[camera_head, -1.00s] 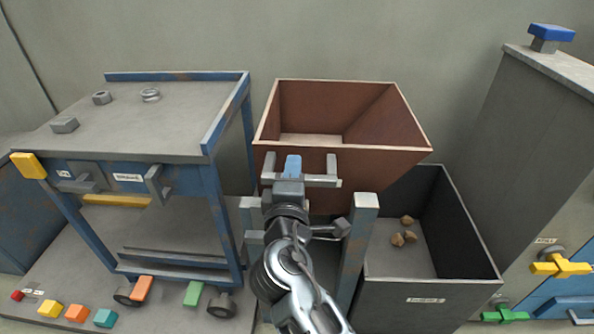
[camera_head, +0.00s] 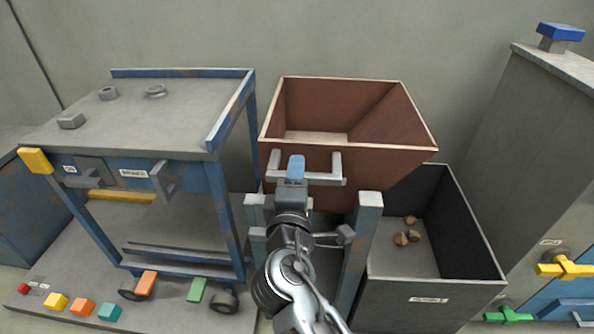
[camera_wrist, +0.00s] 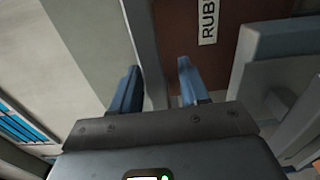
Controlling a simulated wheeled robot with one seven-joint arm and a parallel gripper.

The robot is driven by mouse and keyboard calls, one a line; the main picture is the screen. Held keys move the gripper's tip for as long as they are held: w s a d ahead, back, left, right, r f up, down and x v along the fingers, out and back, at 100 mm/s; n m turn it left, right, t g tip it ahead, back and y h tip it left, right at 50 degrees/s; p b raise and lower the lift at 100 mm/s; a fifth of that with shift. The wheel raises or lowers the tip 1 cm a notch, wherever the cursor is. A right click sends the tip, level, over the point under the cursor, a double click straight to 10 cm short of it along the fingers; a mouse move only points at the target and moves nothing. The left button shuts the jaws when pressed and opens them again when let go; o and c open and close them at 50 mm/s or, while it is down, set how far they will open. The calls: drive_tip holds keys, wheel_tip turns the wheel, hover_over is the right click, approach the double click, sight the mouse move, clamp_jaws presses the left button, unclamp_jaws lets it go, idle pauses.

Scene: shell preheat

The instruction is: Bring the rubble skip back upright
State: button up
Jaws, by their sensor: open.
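The rubble skip (camera_head: 345,93) is a rust-brown open box with a sloping right side, held between blue-grey posts (camera_head: 367,225). Its front rim sits slightly lower at the right, and no rubble shows in the part of its inside I see. A grey bar handle (camera_head: 328,180) is on its front wall. My gripper (camera_head: 296,165) is at this handle, in front of the skip. In the wrist view my gripper (camera_wrist: 158,82) is open, with a grey bar (camera_wrist: 146,50) passing between its fingers. The brown skip wall (camera_wrist: 185,45) and part of its label show behind. Contact cannot be told.
A dark bin (camera_head: 400,303) with several brown stones (camera_head: 408,235) stands below right of the skip. A blue-framed bench (camera_head: 140,118) is close at left, with coloured blocks (camera_head: 110,312) before it. A tall grey cabinet (camera_head: 515,150) stands at right.

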drive_tip(key=s, duration=0.6)
drive_tip(key=shift+s, duration=0.15)
idle(0.7)
drive_tip(key=s+d+f+m+g+y, duration=0.1)
drive_tip(key=s+d+f+m+g, duration=0.15)
drive_tip(key=s+d+f, duration=0.5)
drive_tip(key=s+d+f+m+g+y, duration=0.1)
drive_tip(key=s+d+f+m, duration=0.35)
drive_tip(key=s, duration=0.65)
drive_tip(key=s+d+r+m, duration=0.1)
drive_tip(key=s+d+m, duration=0.2)
drive_tip(key=s+d, duration=0.45)
drive_tip(key=s+d+r+m+h, duration=0.1)
drive_tip(key=s+d+r+m, duration=0.3)
drive_tip(key=s, duration=0.3)
drive_tip(key=s+d+r+m+h, duration=0.1)
drive_tip(key=s+d+r+m, duration=0.1)
drive_tip(key=s+r+m, duration=0.35)
wheel_tip(320, 180, up, 18)
drive_tip(key=s+n+p, duration=0.1)
drive_tip(key=p, duration=1.7)
drive_tip(key=shift+s, duration=0.25)
